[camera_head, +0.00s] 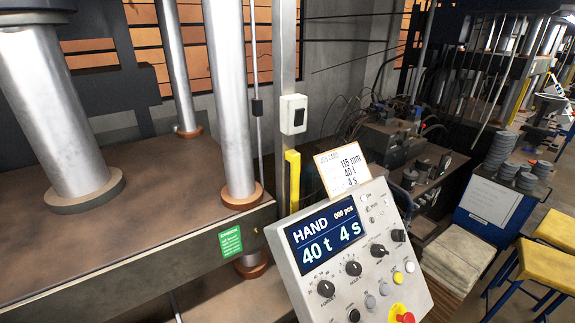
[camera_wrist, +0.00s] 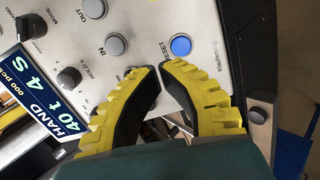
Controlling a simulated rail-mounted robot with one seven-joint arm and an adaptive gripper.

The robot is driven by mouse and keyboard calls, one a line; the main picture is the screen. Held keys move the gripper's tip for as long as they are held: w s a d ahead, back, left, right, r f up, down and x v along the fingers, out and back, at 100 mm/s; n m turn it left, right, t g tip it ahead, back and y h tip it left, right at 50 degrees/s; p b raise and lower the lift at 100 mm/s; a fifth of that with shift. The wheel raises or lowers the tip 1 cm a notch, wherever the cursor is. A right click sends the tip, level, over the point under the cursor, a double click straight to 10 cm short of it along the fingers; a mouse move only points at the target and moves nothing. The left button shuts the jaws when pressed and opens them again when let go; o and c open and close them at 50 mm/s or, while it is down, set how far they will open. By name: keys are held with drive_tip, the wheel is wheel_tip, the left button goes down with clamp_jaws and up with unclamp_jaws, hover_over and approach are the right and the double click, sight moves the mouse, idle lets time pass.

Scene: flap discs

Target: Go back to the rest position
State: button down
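My gripper (camera_wrist: 160,68) shows only in the wrist view. Its two yellow and black fingers curve inward, and their tips meet or nearly meet with nothing visible between them. The tips are over the grey control panel (camera_wrist: 140,25), close to the blue RESET button (camera_wrist: 181,45). Whether they touch the panel cannot be told. In the head view the control panel (camera_head: 345,265) stands tilted, with its display (camera_head: 325,235) reading HAND, 000 pcs, 40 t 4 s. My gripper is not visible there.
A press with metal columns (camera_head: 225,100) and a brown plate (camera_head: 130,235) fills the left. A job card (camera_head: 341,168) stands on the panel's top edge. A red stop button (camera_head: 405,317) is low on it. Stacked discs (camera_head: 502,150) and yellow stools (camera_head: 548,265) are at right.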

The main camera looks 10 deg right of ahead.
drive_tip(key=w+a+r+m+t+h, duration=0.25)
drive_tip(key=a+r+m, duration=0.25)
drive_tip(key=r, duration=0.4)
drive_tip(key=w+a+r+m+t+h, duration=0.1)
drive_tip(key=w+a+r+m+t, duration=0.25)
drive_tip(key=a+r+m, duration=0.4)
drive_tip(key=s+a+r+m+t, duration=0.3)
drive_tip(key=a+r+m, duration=0.1)
drive_tip(key=r, duration=0.5)
drive_tip(key=s+a+r+m+t, duration=0.3)
drive_tip(key=s+a+r+m, duration=0.1)
drive_tip(key=r, duration=0.5)
wheel_tip(320, 180, up, 13)
drive_tip(key=m+p, duration=0.1)
drive_tip(key=p, duration=1.1)
drive_tip(key=shift+s+d+t, duration=0.15)
drive_tip(key=shift+s+t, duration=0.1)
drive_tip(key=shift+t, duration=0.05)
drive_tip(key=shift+h, duration=0.25)
